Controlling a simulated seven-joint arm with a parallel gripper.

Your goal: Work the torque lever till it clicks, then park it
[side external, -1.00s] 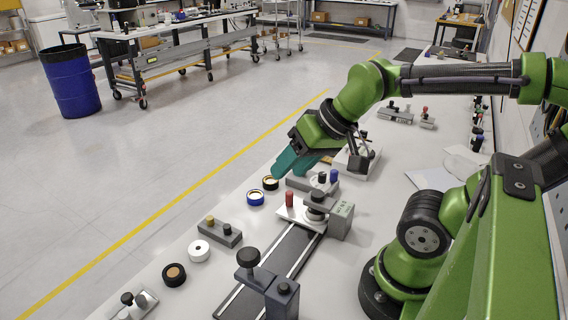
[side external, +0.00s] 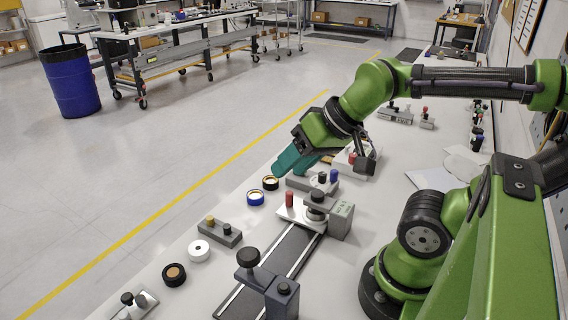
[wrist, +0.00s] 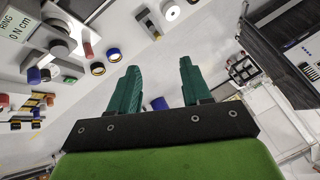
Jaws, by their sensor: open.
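The torque fixture is a metal plate (side external: 298,211) with a red upright post (side external: 289,199), a dark round knob and a grey box (side external: 341,219) with a label. The red post looks like the lever's handle, though I cannot be sure. In the wrist view the red post (wrist: 88,50) and the box's label (wrist: 18,24), with "RING" and "0 N cm" legible, lie at the upper left. My gripper (side external: 283,166) has teal fingers and hangs above the bench, beyond the fixture and apart from it. In the wrist view its fingers (wrist: 158,66) are spread with nothing between them.
A blue-rimmed ring (side external: 255,198) and a black ring (side external: 270,183) lie near the bench edge. A grey block with knobs (side external: 313,183) stands below my gripper. A white ring (side external: 199,251) lies further left.

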